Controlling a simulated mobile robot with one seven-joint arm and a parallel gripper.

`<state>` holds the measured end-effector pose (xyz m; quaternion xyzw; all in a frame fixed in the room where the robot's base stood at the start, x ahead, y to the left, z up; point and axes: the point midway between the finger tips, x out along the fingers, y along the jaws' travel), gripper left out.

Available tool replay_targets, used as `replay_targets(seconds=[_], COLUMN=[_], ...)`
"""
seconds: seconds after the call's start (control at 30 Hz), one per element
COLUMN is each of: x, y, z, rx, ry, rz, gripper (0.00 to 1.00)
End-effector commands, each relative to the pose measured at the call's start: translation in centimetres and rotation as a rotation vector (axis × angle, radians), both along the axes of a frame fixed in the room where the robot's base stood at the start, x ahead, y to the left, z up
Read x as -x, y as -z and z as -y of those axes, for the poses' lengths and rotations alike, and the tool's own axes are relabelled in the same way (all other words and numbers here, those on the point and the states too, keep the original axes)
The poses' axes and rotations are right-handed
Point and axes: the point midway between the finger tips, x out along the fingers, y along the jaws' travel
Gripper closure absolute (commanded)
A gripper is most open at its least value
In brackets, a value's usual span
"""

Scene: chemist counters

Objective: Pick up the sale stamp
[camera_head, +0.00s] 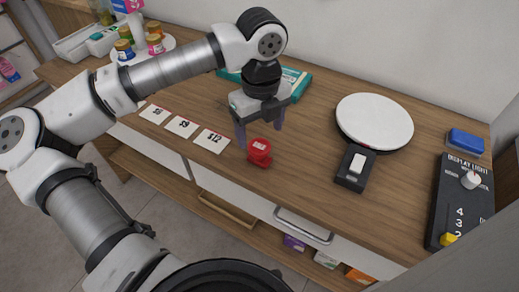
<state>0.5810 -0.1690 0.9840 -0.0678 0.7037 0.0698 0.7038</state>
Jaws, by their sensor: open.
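My gripper (261,138) points down just above and behind the stamp. Its two fingers are apart, one to the left of the stamp and one to the upper right. Nothing shows held between them. I cannot tell whether a finger touches the stamp.
Price cards (183,126) lie left of the stamp. A teal box (296,79) lies behind my gripper. A round white plate device (374,121) and a dark display-light panel (463,199) are at right. Jars (155,43) stand at back left. Drawer handles (303,227) project below the counter edge.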

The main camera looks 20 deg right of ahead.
Motion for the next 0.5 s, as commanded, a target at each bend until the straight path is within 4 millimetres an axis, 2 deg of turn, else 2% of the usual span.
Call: replay_targets(seconds=[0.13,0.37,0.5], x=[0.0,0.0,-0.4], y=[2.3,3.9,5.4], z=[0.0,0.0,0.0], rx=[0.002,0.004,0.004], ry=[0.002,0.002,0.002], rz=[-0.003,-0.002,-0.005], gripper=[0.27,0.27,0.27])
